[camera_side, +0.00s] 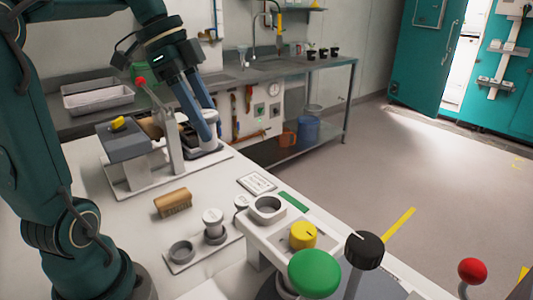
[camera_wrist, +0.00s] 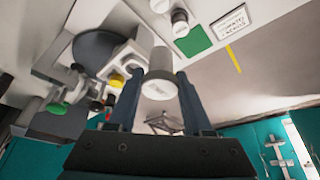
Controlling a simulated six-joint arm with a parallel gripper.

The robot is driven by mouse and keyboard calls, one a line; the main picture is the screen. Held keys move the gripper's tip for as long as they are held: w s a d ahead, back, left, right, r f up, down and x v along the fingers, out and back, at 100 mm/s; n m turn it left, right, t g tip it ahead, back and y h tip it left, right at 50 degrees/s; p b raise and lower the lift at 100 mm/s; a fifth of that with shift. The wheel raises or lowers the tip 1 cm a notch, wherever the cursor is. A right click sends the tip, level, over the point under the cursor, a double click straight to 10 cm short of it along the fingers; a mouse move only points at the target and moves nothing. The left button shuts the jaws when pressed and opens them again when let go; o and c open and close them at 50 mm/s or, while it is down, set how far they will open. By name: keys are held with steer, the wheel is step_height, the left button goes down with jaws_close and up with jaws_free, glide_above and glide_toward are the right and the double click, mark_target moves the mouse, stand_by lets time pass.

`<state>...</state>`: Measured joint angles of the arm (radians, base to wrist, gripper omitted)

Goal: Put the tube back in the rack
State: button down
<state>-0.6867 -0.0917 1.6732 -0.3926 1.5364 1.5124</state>
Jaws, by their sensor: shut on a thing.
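My gripper (camera_side: 206,130) points down at the far part of the white bench, by a grey-and-white apparatus. In the wrist view its blue fingers (camera_wrist: 155,92) are shut on a pale grey cylinder, which I take for the tube (camera_wrist: 159,68). Its round white end faces the camera. In the side view the fingers partly hide it, and I cannot tell whether it touches anything below. A low white plate (camera_side: 188,262), possibly the rack, is nearer the camera; it bears an empty-looking grey ring holder (camera_side: 181,251) and a white-topped cylinder (camera_side: 213,222).
The apparatus (camera_side: 128,143) with a red-knobbed lever (camera_side: 141,82) stands close left of the gripper. A wooden block (camera_side: 173,203) and a printed card (camera_side: 257,183) lie on the bench. Green (camera_side: 314,272), yellow (camera_side: 303,235) and black (camera_side: 364,250) knobs stand in front. Bench space around the block is clear.

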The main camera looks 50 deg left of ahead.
steer(key=shift+s+f+m+g+h, duration=0.15)
steer(key=shift+s+f+m+g, duration=0.6)
steer(key=shift+s+f+m, duration=1.7)
steer(key=shift+s+f+m+g+h, duration=0.2)
steer(key=shift+s+f+m+g, duration=0.8)
steer(key=shift+f, duration=2.85)
steer(key=shift+s+f+m+g+h, duration=0.15)
steer(key=shift+s+f+m+g, duration=0.5)
steer(key=shift+f+m, duration=2.1)
steer(key=shift+s+f+n, duration=0.2)
steer(key=shift+f+n, duration=0.2)
steer(key=shift+f, duration=0.9)
steer(key=shift+c, duration=1.2)
jaws_free()
